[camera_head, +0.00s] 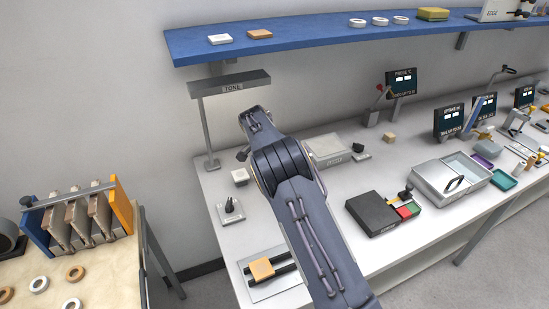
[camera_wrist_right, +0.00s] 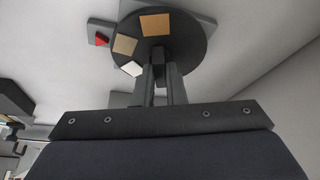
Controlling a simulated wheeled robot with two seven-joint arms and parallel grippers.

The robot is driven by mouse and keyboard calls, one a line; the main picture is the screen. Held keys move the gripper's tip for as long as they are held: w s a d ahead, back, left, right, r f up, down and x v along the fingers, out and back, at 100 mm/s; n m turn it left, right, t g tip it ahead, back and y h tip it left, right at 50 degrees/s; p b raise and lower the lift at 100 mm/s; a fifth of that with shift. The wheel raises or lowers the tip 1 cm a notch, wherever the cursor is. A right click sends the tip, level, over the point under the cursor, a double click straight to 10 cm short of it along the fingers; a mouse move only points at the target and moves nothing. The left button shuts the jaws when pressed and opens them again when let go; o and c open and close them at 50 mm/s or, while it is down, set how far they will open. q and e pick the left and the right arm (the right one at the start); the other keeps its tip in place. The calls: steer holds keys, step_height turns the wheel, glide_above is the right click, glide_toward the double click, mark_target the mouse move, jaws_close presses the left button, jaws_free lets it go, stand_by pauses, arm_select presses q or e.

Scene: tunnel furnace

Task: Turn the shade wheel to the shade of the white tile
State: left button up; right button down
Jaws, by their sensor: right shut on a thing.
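In the right wrist view the shade wheel is a dark disc (camera_wrist_right: 185,48) with an orange-tan patch (camera_wrist_right: 156,25), a beige patch (camera_wrist_right: 125,44) and a white patch (camera_wrist_right: 132,68). A red pointer (camera_wrist_right: 102,40) sits at its left, closest to the beige patch. My right gripper (camera_wrist_right: 158,85) is shut at the wheel's lower part, on what looks like its grip, which the fingers partly hide. In the head view my right arm hides the wheel. A white tile (camera_head: 220,39) lies on the blue shelf, beside a tan tile (camera_head: 259,33). My left gripper is out of view.
A lamp stand marked TONE (camera_head: 231,84) rises just left of my arm. A small white block (camera_head: 240,176) and a joystick-like knob (camera_head: 231,207) stand on the table. A tan tile (camera_head: 261,268) lies on black rails. A black box (camera_head: 383,213) stands right of the arm.

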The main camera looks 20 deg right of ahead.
steer(key=m+p, duration=0.1)
steer(key=m+g+p, duration=0.1)
steer(key=m, duration=0.1)
steer(key=shift+w+r+m, duration=0.15)
steer(key=shift+m, duration=0.15)
steer(key=shift+m+g+p, duration=0.9)
steer(key=shift+m+p, duration=0.55)
steer(key=shift+m, duration=0.25)
steer(key=c, duration=1.5)
jaws_free()
